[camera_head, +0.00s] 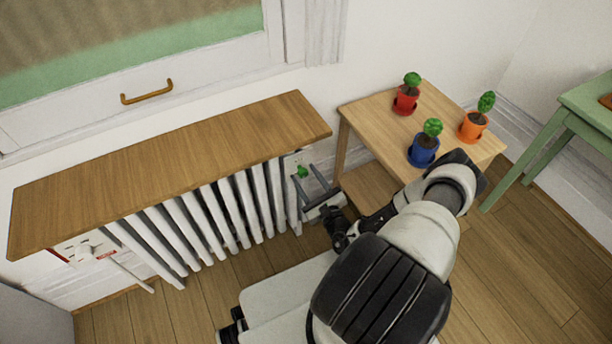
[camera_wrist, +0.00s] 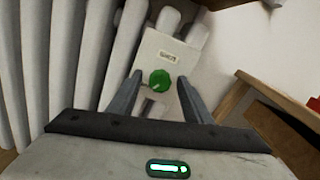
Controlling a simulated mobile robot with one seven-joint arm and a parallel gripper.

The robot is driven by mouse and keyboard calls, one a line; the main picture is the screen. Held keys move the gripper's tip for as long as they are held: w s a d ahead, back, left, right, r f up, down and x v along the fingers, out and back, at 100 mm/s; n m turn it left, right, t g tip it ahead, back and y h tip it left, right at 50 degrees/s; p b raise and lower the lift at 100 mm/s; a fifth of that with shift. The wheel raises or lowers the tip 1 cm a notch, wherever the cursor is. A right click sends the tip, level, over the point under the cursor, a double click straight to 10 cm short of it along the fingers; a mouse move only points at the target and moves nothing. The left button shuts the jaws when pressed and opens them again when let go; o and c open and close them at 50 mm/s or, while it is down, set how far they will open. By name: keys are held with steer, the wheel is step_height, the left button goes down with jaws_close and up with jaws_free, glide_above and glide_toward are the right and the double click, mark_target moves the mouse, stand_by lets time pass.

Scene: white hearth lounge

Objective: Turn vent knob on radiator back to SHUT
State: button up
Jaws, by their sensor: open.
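The green vent knob (camera_wrist: 160,79) sits on a pale plate (camera_wrist: 180,62) at the right end of the white radiator (camera_head: 215,215). A small label (camera_wrist: 168,57) on the plate is above the knob; its lettering is too small to read surely. The knob also shows in the head view (camera_head: 302,171), under the shelf's right end. My gripper (camera_head: 306,174) is open, with its fingers pointing at the plate. In the wrist view the knob lies between the two fingertips (camera_wrist: 158,85), with a gap on each side. I cannot tell how deep the fingers reach around it.
A wooden shelf (camera_head: 165,170) overhangs the radiator top. A wooden side table (camera_head: 372,109) with red, blue and orange plant pots stands close right of my gripper. Another plate (camera_head: 85,246) with a red-marked lever is at the radiator's left end. A green table (camera_head: 590,105) stands far right.

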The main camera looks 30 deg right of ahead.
steer(key=c, duration=1.1)
steer(key=shift+o, duration=0.2)
